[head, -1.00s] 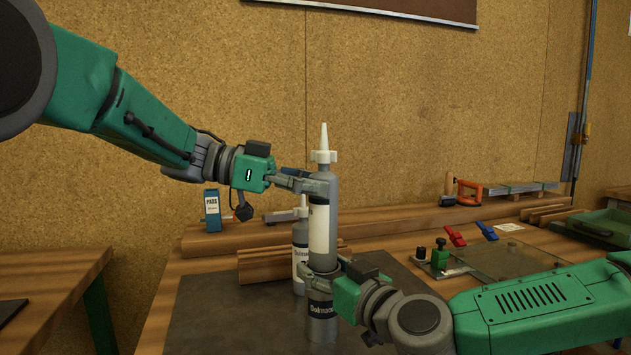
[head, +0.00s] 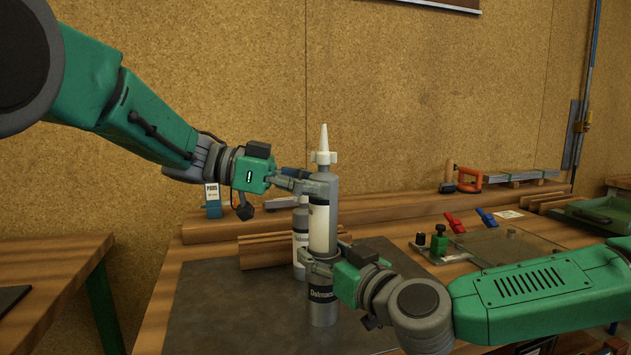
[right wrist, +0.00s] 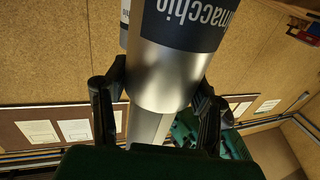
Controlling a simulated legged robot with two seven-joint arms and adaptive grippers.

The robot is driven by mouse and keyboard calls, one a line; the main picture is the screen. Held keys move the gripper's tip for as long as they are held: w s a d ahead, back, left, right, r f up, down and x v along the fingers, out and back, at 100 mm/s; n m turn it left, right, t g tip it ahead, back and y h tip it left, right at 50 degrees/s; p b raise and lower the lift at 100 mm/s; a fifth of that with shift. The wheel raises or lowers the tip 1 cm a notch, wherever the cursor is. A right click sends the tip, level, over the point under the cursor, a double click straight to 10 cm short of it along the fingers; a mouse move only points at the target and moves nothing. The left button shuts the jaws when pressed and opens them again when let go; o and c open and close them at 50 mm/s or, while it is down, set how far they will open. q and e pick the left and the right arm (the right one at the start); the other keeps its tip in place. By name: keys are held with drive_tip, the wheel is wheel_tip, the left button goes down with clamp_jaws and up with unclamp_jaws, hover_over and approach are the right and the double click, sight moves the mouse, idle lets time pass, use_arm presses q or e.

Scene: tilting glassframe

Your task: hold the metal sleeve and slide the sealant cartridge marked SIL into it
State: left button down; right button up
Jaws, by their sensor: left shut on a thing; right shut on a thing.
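A grey sealant cartridge with a white nozzle (head: 319,228) stands upright; no SIL mark is legible. My left gripper (head: 318,187) is shut on its upper body. The metal sleeve (head: 323,312), with a dark lettered label, is upright directly below. My right gripper (head: 325,265) is shut around the sleeve's upper part and hides some of its rim. The cartridge's lower end is at the sleeve mouth and appears partly inside; the depth is hidden. In the right wrist view the sleeve (right wrist: 165,75) sits between the fingers.
A second grey bottle (head: 300,243) stands close behind, partly hidden. Wooden strips (head: 265,250) lie behind on the bench. A blue box (head: 212,203) is at back left. Red and blue clamps (head: 455,222) and a glass plate (head: 510,245) lie right. The dark mat (head: 225,305) is mostly clear.

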sight(315, 245)
use_arm(q)
drive_tip(key=shift+f, duration=5.15)
drive_tip(key=c, duration=0.8)
unclamp_jaws()
drive_tip(key=shift+s+f, duration=0.1)
drive_tip(key=v, duration=1.2)
use_arm(e)
drive_tip(key=shift+r, duration=0.1)
drive_tip(key=o, duration=1.3)
